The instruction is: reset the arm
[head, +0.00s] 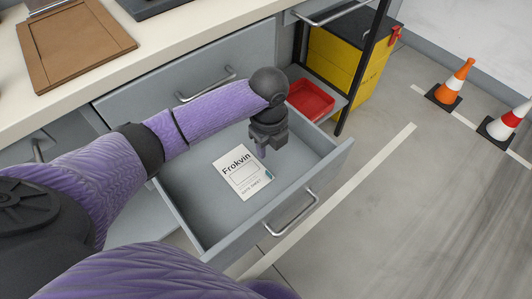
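My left arm, in a purple sleeve, reaches in from the left across an open grey drawer (190,208). My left gripper (262,152) is dark and points down over the drawer, close to a white booklet marked "Frokvin" (240,176) that lies in it. I cannot tell whether the fingers touch the booklet or how far apart they are. My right gripper does not show; a purple sleeve part fills the bottom edge.
A cream counter (120,88) with a brown tray (75,42) runs behind. The open drawer has a metal handle (292,214). A red bin (311,98) and a yellow box (345,60) stand behind the drawer. Traffic cones (455,82) stand right; the floor between is clear.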

